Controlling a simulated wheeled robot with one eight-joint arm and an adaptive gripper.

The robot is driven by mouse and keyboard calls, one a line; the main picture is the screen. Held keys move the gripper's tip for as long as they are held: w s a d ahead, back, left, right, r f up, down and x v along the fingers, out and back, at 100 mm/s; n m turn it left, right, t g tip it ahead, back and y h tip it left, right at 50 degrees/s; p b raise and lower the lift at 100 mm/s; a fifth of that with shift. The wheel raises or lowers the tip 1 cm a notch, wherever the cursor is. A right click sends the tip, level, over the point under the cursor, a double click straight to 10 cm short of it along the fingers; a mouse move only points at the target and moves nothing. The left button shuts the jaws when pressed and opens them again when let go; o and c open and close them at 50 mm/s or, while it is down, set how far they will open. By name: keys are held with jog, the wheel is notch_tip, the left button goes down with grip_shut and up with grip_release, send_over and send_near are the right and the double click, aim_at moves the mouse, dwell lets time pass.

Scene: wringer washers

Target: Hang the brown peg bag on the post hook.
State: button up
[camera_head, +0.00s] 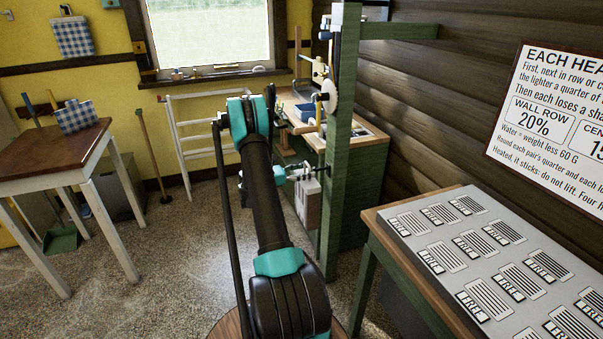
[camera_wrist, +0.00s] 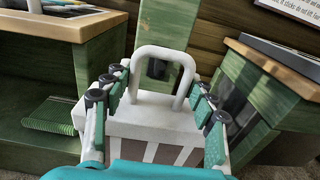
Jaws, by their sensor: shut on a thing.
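My gripper (camera_head: 302,173) is shut on a bag with a stiff white loop handle. The bag (camera_head: 307,203) hangs upright below my gripper, beside the green post (camera_head: 345,130). In the wrist view the bag (camera_wrist: 155,125) sits between my fingers (camera_wrist: 155,108), with brown and white stripes on its face; its lower part is hidden by my gripper. The handle (camera_wrist: 165,52) stands up in front of the post (camera_wrist: 180,30). A dark fitting (camera_wrist: 157,69) shows on the post through the handle loop; I cannot tell whether it is the hook or whether they touch.
A blue-checked bag (camera_head: 73,37) hangs on the yellow wall, and another (camera_head: 77,117) is on the left table (camera_head: 50,152). A workbench (camera_head: 362,137) stands behind the post. A table with a grey labelled board (camera_head: 440,220) is at right.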

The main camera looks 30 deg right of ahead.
aim_at(317, 170)
jog(key=shift+x, duration=2.5)
jog(key=shift+d+r, duration=0.1)
jog(key=shift+f, duration=1.5)
jog(key=o, duration=1.5)
jog(key=shift+c, duration=0.2)
